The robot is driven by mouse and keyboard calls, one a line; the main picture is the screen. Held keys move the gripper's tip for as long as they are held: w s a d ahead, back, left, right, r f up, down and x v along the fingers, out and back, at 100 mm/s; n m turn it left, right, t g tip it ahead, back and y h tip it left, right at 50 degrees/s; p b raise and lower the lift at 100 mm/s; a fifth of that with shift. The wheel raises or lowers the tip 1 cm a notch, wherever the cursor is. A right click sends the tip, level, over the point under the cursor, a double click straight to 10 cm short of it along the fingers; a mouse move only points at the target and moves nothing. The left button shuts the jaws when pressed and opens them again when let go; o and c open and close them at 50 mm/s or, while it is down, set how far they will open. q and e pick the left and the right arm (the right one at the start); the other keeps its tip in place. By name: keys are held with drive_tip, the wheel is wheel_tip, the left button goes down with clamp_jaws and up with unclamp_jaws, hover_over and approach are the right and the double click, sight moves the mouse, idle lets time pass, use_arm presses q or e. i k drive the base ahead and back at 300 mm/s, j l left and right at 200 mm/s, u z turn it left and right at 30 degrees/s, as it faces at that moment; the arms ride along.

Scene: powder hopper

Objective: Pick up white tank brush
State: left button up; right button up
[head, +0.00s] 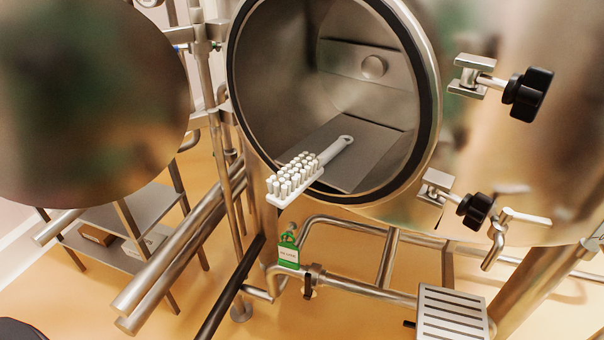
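The white tank brush (296,180) lies at the lower edge of the round tank opening (432,95). Its bristles point up. Its block-shaped head sticks out past the rim toward me, and its pale handle (337,149) reaches back inside the tank, with a hole at the end. Nothing is holding it. Neither of my grippers shows in the head view.
The round door (90,100) stands swung open at the left. Black clamp knobs (528,94) jut out right of the opening. Below are steel pipes (350,285), a green tag (289,252) and a slotted box (451,314). Space directly before the brush head looks clear.

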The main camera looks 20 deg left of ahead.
sight(294, 179)
drive_tip(key=k+l+u, duration=0.2)
drive_tip(key=l, duration=0.2)
drive_tip(key=k+l+u, duration=0.1)
drive_tip(key=l+u, duration=0.15)
drive_tip(key=l, duration=0.15)
drive_tip(key=k+l+u, duration=0.2)
drive_tip(key=l, duration=0.15)
